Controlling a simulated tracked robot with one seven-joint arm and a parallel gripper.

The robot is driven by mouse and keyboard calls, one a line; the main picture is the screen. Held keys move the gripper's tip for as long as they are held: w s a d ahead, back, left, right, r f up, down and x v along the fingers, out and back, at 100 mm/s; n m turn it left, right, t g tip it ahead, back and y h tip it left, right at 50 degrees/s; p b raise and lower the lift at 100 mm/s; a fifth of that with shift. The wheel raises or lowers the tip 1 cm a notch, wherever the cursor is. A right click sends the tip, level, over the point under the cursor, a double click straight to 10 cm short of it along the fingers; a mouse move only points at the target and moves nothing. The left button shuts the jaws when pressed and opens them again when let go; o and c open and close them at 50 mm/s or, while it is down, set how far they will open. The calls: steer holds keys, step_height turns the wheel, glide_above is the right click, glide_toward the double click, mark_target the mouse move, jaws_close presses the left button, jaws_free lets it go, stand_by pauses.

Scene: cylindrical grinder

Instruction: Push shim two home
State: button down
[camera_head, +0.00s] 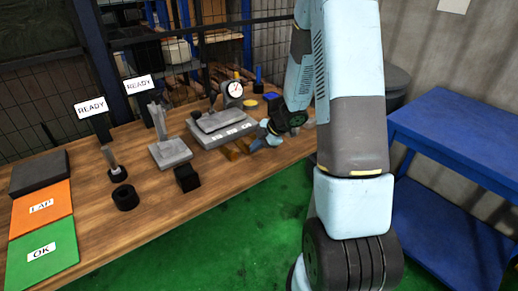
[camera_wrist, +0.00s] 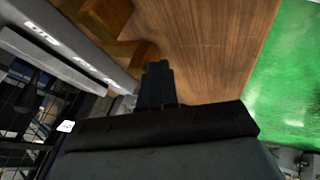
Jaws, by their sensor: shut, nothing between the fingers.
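A grey fixture block (camera_head: 222,126) with a row of white labels stands on the wooden bench; its labelled face also runs along the left of the wrist view (camera_wrist: 75,50). Brass-coloured stepped pieces (camera_head: 236,151) sit at its front side, and in the wrist view they show at the top (camera_wrist: 108,17). I take these to be the shims; I cannot tell which is number two. My gripper (camera_wrist: 156,72) is shut and empty, its dark fingertips close beside the nearer brass piece. Contact is unclear. In the head view my gripper (camera_head: 256,145) is small, near the fixture's front.
A dial gauge (camera_head: 235,90) stands behind the fixture. A grey stand (camera_head: 170,152), black block (camera_head: 187,178) and black ring (camera_head: 125,197) are to the left. The bench's front edge is near, with green floor beyond. A blue table (camera_head: 450,130) is at right.

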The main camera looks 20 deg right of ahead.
mark_target(242, 148)
steer(key=shift+w+a, duration=0.25)
steer(key=shift+w, duration=0.55)
steer(key=shift+w+a, duration=0.3)
steer(key=shift+w, duration=0.5)
steer(key=shift+w+a, duration=0.25)
steer(key=shift+w, duration=0.55)
steer(key=shift+s+d, duration=0.1)
steer(key=shift+s, duration=0.25)
steer(key=s, duration=0.1)
steer(key=s+d, duration=0.1)
steer(key=s, duration=0.1)
steer(key=shift+s+d+r, duration=0.25)
steer(key=shift+d+r, duration=0.05)
steer(key=shift+r, duration=0.1)
steer(key=v, duration=0.9)
